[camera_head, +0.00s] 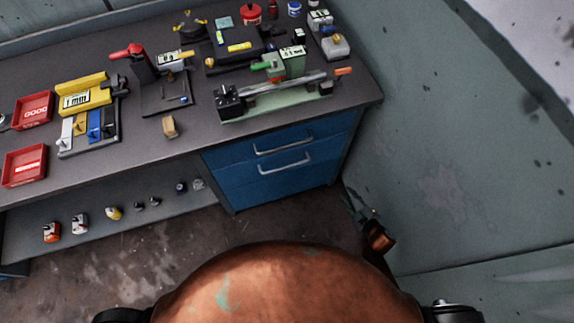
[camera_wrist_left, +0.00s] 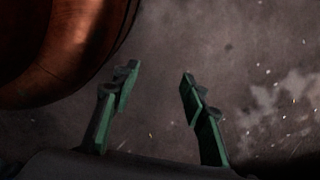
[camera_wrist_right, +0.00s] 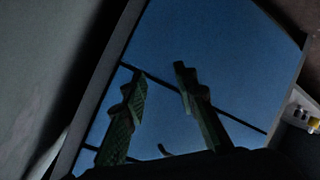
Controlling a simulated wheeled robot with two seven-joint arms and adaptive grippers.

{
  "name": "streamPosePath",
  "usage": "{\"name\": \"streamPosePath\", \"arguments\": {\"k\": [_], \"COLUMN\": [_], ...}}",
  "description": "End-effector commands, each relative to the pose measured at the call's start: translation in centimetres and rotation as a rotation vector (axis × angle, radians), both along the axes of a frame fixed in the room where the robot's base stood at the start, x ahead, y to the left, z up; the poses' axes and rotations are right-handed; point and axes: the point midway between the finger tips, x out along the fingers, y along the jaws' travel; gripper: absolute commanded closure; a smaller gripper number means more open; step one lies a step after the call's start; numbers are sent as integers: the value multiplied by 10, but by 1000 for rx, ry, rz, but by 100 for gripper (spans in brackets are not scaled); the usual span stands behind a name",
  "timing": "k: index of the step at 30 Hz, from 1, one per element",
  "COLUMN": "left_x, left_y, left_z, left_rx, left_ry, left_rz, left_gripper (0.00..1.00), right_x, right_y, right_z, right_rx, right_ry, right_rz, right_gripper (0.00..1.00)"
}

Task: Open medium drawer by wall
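The blue drawer cabinet (camera_head: 232,190) stands under the right end of the workbench, next to the wall. Two silver handles show on its front, an upper one (camera_head: 283,146) and a lower one (camera_head: 285,166). Both drawers look shut. My right gripper (camera_head: 352,202) is low between the cabinet's right end and the wall, apart from the handles. In the right wrist view, its fingers (camera_wrist_right: 158,72) are open and empty before blue panels (camera_wrist_right: 215,65) with dark seams. Which panel is the medium drawer I cannot tell. My left gripper (camera_wrist_left: 160,70) is open and empty above the floor.
The grey-green wall (camera_head: 440,150) rises close to the right of the cabinet. The workbench top (camera_head: 190,130) holds fixtures, tools and red trays (camera_head: 25,166). A low shelf (camera_head: 150,217) left of the cabinet holds several small parts. Floor in front is clear.

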Motion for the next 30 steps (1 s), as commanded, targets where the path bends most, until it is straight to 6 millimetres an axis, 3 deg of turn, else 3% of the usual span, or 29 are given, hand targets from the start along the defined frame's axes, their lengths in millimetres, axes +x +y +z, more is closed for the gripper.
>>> {"name": "streamPosePath", "arguments": {"k": [1,3,6,10,17,30], "left_x": [4,15,26,36,44,59], "left_y": [-2,-4,-6,-7,-9,-21], "left_z": [-13,-8,2,15,31,82], "left_rx": [-3,-5,-8,-11,-14,-30], "left_ry": [11,23,35,44,48,46], "left_rz": [7,16,24,30,34,32], "left_gripper": [60,60,60,60,60,60], "right_x": [31,54,60,51,41,68], "right_y": [31,77,128,169,197,250], "right_z": [19,63,107,136,151,143], "right_rx": [-33,-85,-157,-233,-293,-291], "right_ry": [-123,-284,-454,-587,-670,-669], "right_rz": [135,323,543,736,868,867], "right_gripper": [73,73,73,73,73,73]}}
